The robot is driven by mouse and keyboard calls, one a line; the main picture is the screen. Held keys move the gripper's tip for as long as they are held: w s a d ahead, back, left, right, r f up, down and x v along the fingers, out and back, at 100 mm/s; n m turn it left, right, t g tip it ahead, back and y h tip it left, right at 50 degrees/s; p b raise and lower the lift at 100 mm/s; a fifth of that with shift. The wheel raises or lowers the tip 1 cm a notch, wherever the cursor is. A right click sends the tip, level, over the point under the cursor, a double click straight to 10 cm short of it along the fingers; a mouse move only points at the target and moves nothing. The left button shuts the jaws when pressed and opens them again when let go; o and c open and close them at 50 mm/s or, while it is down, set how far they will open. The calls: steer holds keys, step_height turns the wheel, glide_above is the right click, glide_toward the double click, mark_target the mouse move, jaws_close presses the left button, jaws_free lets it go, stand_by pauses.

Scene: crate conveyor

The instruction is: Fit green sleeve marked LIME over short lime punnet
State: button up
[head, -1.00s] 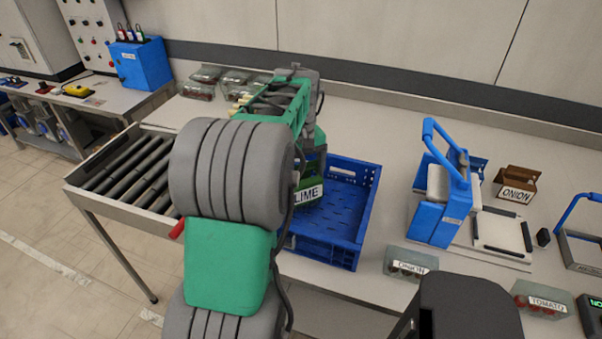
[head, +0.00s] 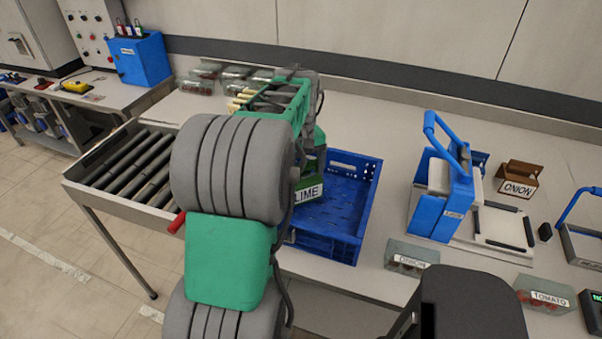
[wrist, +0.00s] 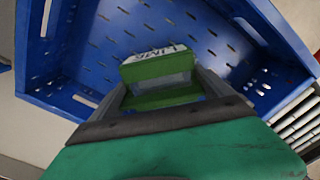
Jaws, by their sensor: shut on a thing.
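The green sleeve marked LIME (head: 308,192) shows beside my arm in the head view, at the left part of the blue crate (head: 371,190). In the wrist view the sleeve (wrist: 158,68) sits between the fingers of my gripper (wrist: 165,88), which is shut on it. The sleeve is over the crate's slotted floor; I cannot tell whether it touches the floor. A greyish opening shows in the sleeve; what is inside is unclear. I cannot make out a short lime punnet in either view. My arm hides the crate's left side and most of my gripper in the head view.
A roller conveyor (head: 130,168) lies left of the crate. Several clear punnets (head: 232,76) stand behind my arm. Right of the crate are a blue handled device (head: 437,205), punnets labelled ONION (head: 408,258) and TOMATO (head: 541,296), and a brown ONION sleeve (head: 517,178).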

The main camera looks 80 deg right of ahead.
steer(key=shift+f+b, duration=0.3)
steer(key=shift+f, duration=0.35)
steer(key=shift+a+f+b, duration=0.3)
steer(key=shift+f, duration=0.45)
steer(key=o, duration=1)
steer(key=shift+s, duration=0.1)
steer(key=shift+o, duration=0.2)
steer(key=shift+w+d+r+p, duration=0.1)
steer(key=shift+r+p, duration=0.45)
steer(key=shift+r, duration=0.15)
steer(key=shift+w+d+r+p, duration=0.1)
steer(key=shift+r+p, duration=0.45)
steer(key=shift+r, duration=0.1)
steer(key=shift+s+d+r+p, duration=0.1)
steer(key=shift+r+p, duration=1.55)
steer(key=shift+r, duration=0.85)
